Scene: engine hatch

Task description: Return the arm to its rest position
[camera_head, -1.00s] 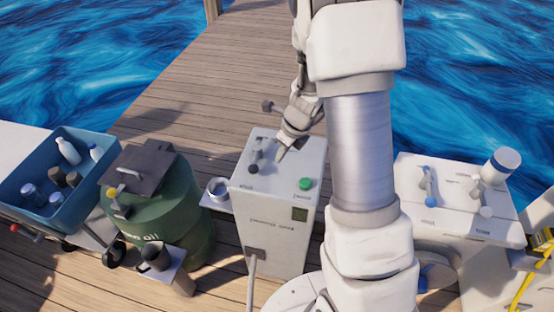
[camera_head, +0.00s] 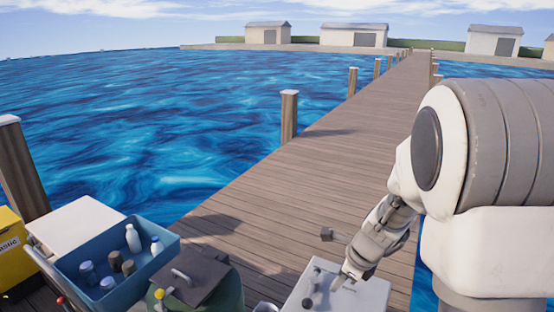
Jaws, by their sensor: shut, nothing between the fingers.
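My arm (camera_head: 470,170) fills the right side of the head view, with its large white and grey links near the camera. Its slimmer end part reaches down and left to my gripper (camera_head: 341,281). The gripper points down over the top of a white cabinet (camera_head: 366,296), right of the small dark-knobbed lever there. It is shut, with nothing seen in its fingers. I cannot tell whether the tip touches the cabinet top. The cabinet's lower part is cut off by the frame.
A blue bin (camera_head: 83,268) with several bottles stands at lower left, beside a yellow container (camera_head: 12,262). A dark-lidded green drum (camera_head: 229,294) is left of the cabinet. The wooden pier (camera_head: 270,215) runs clear into the distance, with posts (camera_head: 289,117) and water alongside.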

